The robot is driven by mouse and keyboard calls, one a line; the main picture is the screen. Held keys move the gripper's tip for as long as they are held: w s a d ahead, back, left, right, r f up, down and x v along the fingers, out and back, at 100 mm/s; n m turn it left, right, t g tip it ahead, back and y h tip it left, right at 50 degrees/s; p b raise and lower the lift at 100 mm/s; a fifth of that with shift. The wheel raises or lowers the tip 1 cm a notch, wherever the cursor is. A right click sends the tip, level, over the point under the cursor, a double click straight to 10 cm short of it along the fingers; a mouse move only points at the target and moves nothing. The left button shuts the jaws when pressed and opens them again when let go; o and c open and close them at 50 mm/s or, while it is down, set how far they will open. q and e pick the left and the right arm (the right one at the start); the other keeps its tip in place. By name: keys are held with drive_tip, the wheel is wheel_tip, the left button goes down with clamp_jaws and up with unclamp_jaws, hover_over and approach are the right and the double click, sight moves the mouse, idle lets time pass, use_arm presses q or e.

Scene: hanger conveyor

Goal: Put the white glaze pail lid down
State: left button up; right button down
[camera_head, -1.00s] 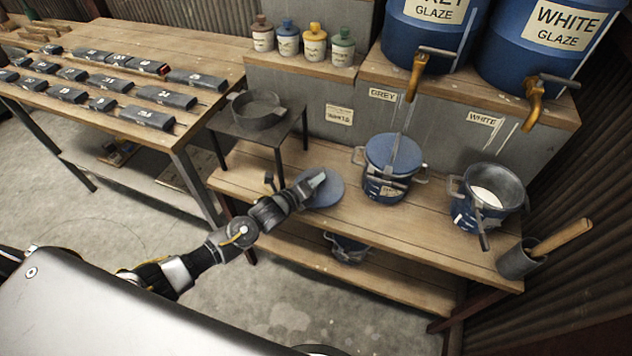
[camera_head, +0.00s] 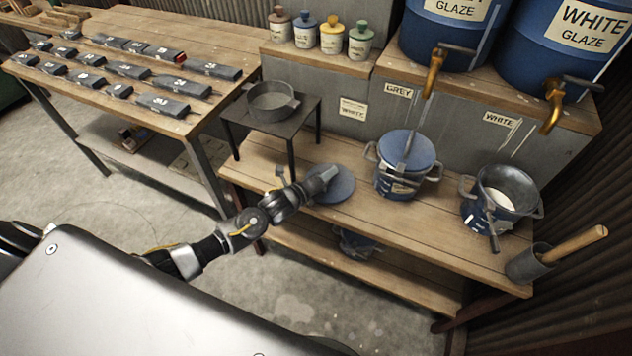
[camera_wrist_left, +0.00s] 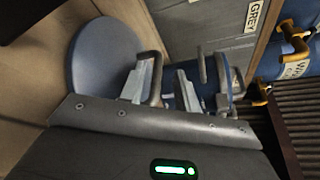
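The white glaze pail lid (camera_head: 333,187) is a blue-grey disc, low over the bench top, left of the grey glaze pail; it looks flat on the wood, though my gripper hides part of it. My left gripper (camera_head: 322,178) is above the lid. In the left wrist view the lid (camera_wrist_left: 98,60) is left of the fingers (camera_wrist_left: 168,85). The fingers stand apart, with a dark handle beside the left-hand finger; whether it touches is unclear. The white glaze pail (camera_head: 498,200) stands uncovered at the right, with white inside. My right gripper is not in view.
The grey glaze pail (camera_head: 405,165) has its lid on, right of my gripper. A small stand with a grey pan (camera_head: 270,101) is behind-left. A holder with a wooden-handled tool (camera_head: 528,262) stands at the bench's right end. Bare wood (camera_head: 385,228) lies in front of the pails.

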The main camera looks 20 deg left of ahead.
use_arm(q)
drive_tip(key=b+v, duration=0.1)
drive_tip(key=v, duration=1)
drive_tip(key=shift+s, duration=0.35)
drive_tip(key=shift+a, duration=0.15)
